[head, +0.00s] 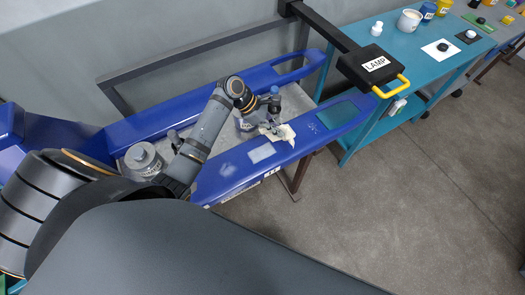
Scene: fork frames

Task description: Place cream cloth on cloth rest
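The cream cloth (282,133) is a small crumpled piece at the near blue fork, around the middle of its length. My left gripper (271,125) points down at the cloth's left part, and its fingertips overlap the cloth. The fingers are small and dark here, so I cannot tell whether they are closed on it or whether the cloth is lifted. No label marks a cloth rest. A pale rectangular patch (262,152) lies on the near fork just left of the cloth, and a teal rectangle (337,115) lies to its right. My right gripper is out of view.
A black lamp (368,68) with a yellow handle hangs on a dark arm above the right fork ends. A grey metal canister (145,160) stands at left between the forks. A teal cart (410,45) with pots and knobs stands at right. The floor in front is clear.

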